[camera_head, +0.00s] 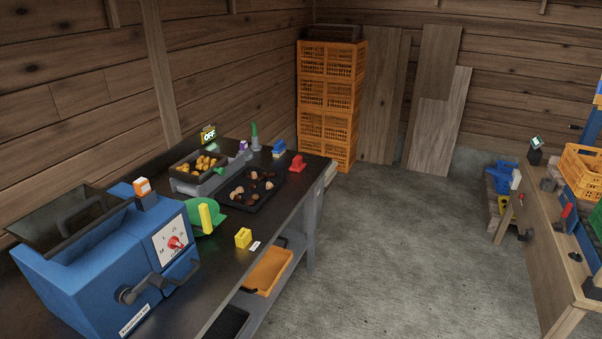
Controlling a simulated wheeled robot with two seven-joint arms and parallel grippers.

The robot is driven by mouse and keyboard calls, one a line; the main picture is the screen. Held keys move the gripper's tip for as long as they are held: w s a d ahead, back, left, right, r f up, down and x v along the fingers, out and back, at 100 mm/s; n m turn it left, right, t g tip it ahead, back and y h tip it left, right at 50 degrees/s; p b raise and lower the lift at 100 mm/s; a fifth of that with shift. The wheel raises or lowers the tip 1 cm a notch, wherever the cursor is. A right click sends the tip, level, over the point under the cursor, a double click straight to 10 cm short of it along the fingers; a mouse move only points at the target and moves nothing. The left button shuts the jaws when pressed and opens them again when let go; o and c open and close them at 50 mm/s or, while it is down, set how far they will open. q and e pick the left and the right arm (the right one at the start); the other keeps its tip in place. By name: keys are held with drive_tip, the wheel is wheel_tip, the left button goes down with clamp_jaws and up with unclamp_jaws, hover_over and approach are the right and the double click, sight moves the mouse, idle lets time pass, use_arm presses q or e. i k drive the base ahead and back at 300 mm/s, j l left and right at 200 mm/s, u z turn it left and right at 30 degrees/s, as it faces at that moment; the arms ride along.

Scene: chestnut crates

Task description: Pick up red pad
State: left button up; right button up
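A small red object (298,164), which looks like the red pad, stands near the far right end of the dark workbench (213,263). It has a low base and a raised part on top. A small blue block-like item (279,149) is just left of it. Neither of my grippers shows in the head view.
A black tray (262,202) with chestnuts, a green disc (204,221), a yellow block (243,238) and a blue machine (110,264) occupy the bench. Orange crates (328,104) are stacked behind. Open concrete floor (410,240) lies between this bench and the wooden one (542,250) at right.

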sight(297, 166)
drive_tip(key=u, duration=0.35)
drive_tip(key=i+l+u, duration=0.2)
drive_tip(key=u, duration=0.15)
drive_tip(key=i+l+u, duration=0.15)
drive_tip(key=l+u, duration=0.15)
drive_tip(key=i+l+u, duration=0.1)
drive_tip(key=l, duration=0.3)
drive_tip(key=i+l+u, duration=0.15)
drive_tip(key=l, duration=0.3)
drive_tip(key=i+l+u, duration=0.1)
drive_tip(key=l, duration=0.3)
drive_tip(key=i+l+u, duration=0.15)
drive_tip(key=l, duration=0.3)
drive_tip(key=i+l, duration=0.1)
drive_tip(key=l, duration=0.35)
drive_tip(key=i+l, duration=0.1)
drive_tip(key=l, duration=0.35)
drive_tip(key=i+l, duration=0.1)
drive_tip(key=l, duration=0.35)
drive_tip(key=i+l, duration=0.1)
drive_tip(key=l, duration=0.35)
